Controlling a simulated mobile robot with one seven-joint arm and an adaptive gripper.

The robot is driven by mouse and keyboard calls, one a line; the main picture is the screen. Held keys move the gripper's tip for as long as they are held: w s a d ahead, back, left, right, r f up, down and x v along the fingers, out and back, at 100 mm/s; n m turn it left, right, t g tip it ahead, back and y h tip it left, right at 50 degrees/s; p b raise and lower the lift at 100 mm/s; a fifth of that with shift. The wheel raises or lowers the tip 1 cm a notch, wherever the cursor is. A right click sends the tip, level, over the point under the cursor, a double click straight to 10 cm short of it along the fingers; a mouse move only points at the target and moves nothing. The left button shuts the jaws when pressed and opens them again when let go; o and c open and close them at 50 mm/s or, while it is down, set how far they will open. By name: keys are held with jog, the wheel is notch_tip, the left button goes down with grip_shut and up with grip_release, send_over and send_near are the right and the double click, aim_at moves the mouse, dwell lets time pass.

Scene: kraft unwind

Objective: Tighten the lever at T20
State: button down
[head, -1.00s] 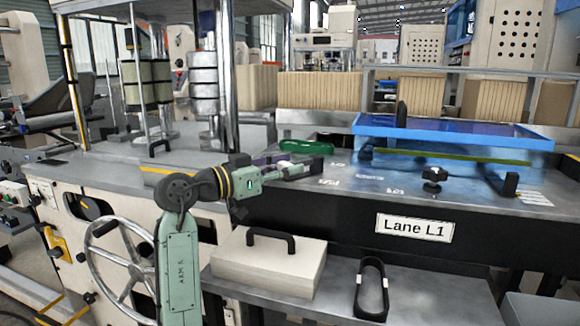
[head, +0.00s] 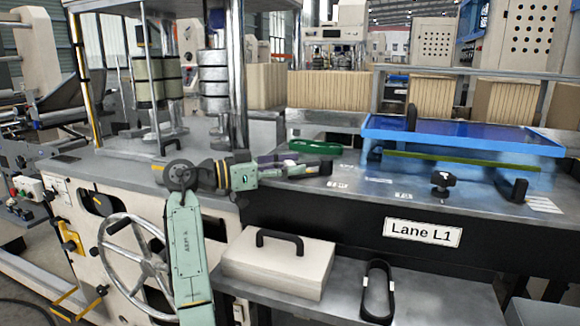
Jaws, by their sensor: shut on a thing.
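My gripper (head: 308,170) reaches right from my green wrist, low over the grey deck of the machine. It is shut on a small dark part at the deck, which I take to be the lever; the fingers mostly hide it. A black block-like piece (head: 326,167) shows right at the fingertips. I cannot tell whether it is the lever's end or a separate part. The small white labels (head: 338,184) on the deck are too small to read, so I cannot make out T20.
A green handle-like piece (head: 315,147) lies just behind my gripper. A black knob (head: 441,183) and a black upright block (head: 517,190) stand farther right. A cream box (head: 279,266) and black loop (head: 378,290) lie on the lower shelf.

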jog(key=c, duration=1.1)
grip_release()
jog(key=v, duration=1.2)
jog(key=shift+c, duration=0.3)
